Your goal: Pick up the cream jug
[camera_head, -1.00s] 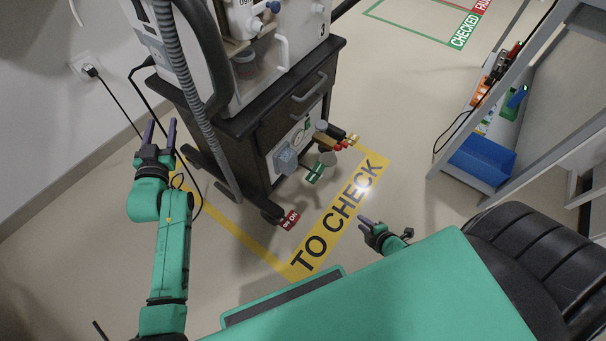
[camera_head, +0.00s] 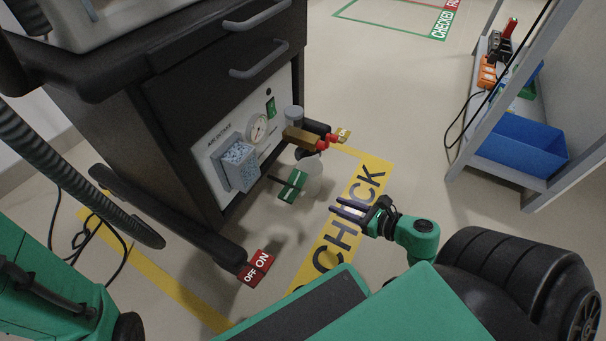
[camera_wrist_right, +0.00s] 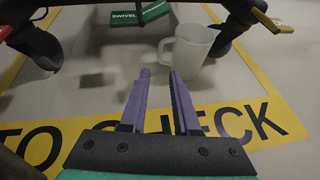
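The cream jug (camera_wrist_right: 188,50) is a pale, translucent jug standing on the floor at the base of the dark cart. In the right wrist view its handle points left and it sits just beyond the fingertips, a little to the right. In the head view the jug (camera_head: 313,172) is partly hidden below the brass fitting and beside the green tag. My right gripper (camera_head: 337,207) is open and empty, apart from the jug, with its purple fingers (camera_wrist_right: 159,72) pointing toward it. My left arm shows at the lower left of the head view, but its gripper is out of view.
The cart (camera_head: 130,150) has a gauge panel, a green tag (camera_head: 292,186) and a red OFF/ON tag (camera_head: 257,268) hanging low. The yellow TO CHECK marking (camera_head: 350,215) lies on the floor. A blue bin (camera_head: 522,146) stands on a shelf at right. Floor between is clear.

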